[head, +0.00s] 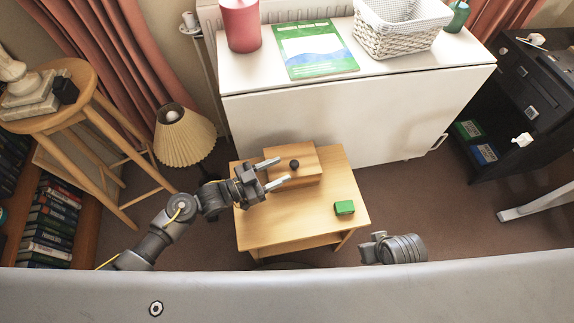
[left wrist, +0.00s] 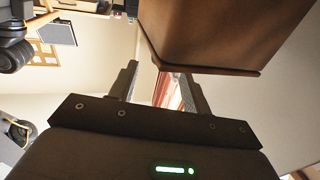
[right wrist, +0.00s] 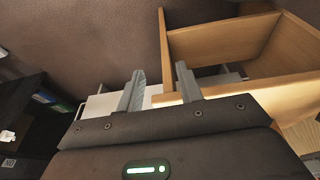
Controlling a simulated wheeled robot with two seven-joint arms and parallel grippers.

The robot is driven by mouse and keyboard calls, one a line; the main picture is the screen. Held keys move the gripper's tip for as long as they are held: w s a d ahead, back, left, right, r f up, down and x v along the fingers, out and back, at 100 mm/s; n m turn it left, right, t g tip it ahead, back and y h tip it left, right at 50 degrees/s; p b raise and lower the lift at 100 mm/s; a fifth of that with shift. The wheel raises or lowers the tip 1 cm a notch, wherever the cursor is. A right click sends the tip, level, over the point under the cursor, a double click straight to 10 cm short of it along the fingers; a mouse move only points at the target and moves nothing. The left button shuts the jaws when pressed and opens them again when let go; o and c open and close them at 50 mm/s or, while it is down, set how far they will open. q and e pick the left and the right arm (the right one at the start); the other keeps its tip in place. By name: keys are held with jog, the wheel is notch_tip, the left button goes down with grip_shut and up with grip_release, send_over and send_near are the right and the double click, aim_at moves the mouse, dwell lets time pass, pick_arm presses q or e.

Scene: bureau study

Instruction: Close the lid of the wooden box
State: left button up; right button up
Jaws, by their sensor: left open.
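The wooden box (head: 308,163) sits at the back of a small wooden table, with a round dark knob (head: 295,164) on its upper face. From above, I cannot tell whether its lid is fully down. My left gripper (head: 273,173) is open, its two fingers reaching toward the box's left side, near the knob. In the left wrist view, a brown wooden body (left wrist: 220,35), apparently the box, looms close beyond the open, empty fingers (left wrist: 162,80). My right gripper (right wrist: 160,85) has its fingers apart and empty; in the head view only its wrist end shows, right of the table.
A green block (head: 344,208) lies on the right of the small table (head: 260,225). A white cabinet (head: 350,115) stands behind it, carrying a red canister (head: 239,25), a green booklet (head: 315,50) and a basket (head: 398,30). A lamp (head: 185,135) and stool (head: 75,120) stand left.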

pick_arm(q)
jog(key=v, duration=0.6)
jog(key=shift+s+a, duration=0.2)
jog(key=shift+a, duration=0.2)
pick_arm(e)
jog(key=shift+w+a+f, duration=0.1)
jog(key=shift+w+f, duration=0.25)
jog(key=shift+f, duration=0.1)
pick_arm(q)
jog(key=shift+f, duration=0.1)
pick_arm(e)
jog(key=shift+s+r, duration=0.1)
jog(key=shift+s, duration=0.15)
